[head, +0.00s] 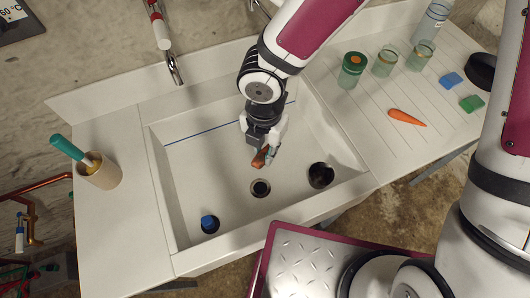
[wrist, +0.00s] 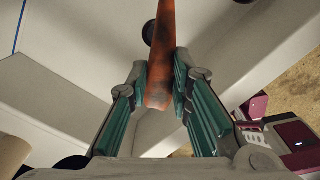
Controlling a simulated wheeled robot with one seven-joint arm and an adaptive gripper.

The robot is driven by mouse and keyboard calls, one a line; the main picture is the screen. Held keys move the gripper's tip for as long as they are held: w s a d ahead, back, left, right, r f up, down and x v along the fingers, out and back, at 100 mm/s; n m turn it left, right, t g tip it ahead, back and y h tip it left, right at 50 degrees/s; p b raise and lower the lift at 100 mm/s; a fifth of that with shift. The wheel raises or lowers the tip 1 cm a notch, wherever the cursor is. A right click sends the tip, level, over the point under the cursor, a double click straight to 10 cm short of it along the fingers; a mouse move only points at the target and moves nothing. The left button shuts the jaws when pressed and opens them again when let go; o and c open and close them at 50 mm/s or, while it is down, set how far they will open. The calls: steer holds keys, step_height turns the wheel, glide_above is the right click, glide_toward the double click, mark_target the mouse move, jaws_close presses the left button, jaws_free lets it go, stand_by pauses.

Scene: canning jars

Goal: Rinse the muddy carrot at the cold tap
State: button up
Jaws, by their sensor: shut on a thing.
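My gripper (head: 265,150) is shut on the muddy carrot (head: 259,158), inside the sink basin and above its floor. In the wrist view the carrot (wrist: 162,45) is orange with brown smears and sits between the two green-padded fingers (wrist: 160,85). A tap with a red band (head: 160,30) stands behind the sink at left, its spout (head: 175,70) over the back edge. A second tap (head: 258,8) shows only in part at the top, mostly hidden behind my arm. No running water is visible. The white sink (head: 190,170) has a dark drain (head: 260,188) below the gripper.
A blue-topped item (head: 209,223) and a dark round item (head: 321,175) lie in the basin. On the right drainboard are a clean carrot (head: 406,117), jars (head: 352,70), a bottle (head: 432,20), and blue (head: 451,80) and green (head: 472,103) sponges. A brush cup (head: 100,172) stands left.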

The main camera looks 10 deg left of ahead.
steer(key=w+a+f+b, duration=0.2)
steer(key=w+a+b, duration=0.1)
steer(key=w, duration=0.8)
steer(key=shift+b, duration=0.45)
steer(key=shift+f, duration=0.1)
steer(key=shift+d, duration=0.15)
stand_by(0.4)
steer(key=shift+w+d, duration=0.2)
steer(key=shift+d, duration=0.2)
steer(key=shift+a, duration=0.15)
steer(key=shift+s+a, duration=0.15)
steer(key=shift+a, duration=0.3)
steer(key=s+d+p, duration=0.1)
steer(key=s+d, duration=0.1)
steer(key=s, duration=0.5)
steer(key=shift+s+p, duration=0.3)
steer(key=shift+s, duration=0.1)
stand_by(0.4)
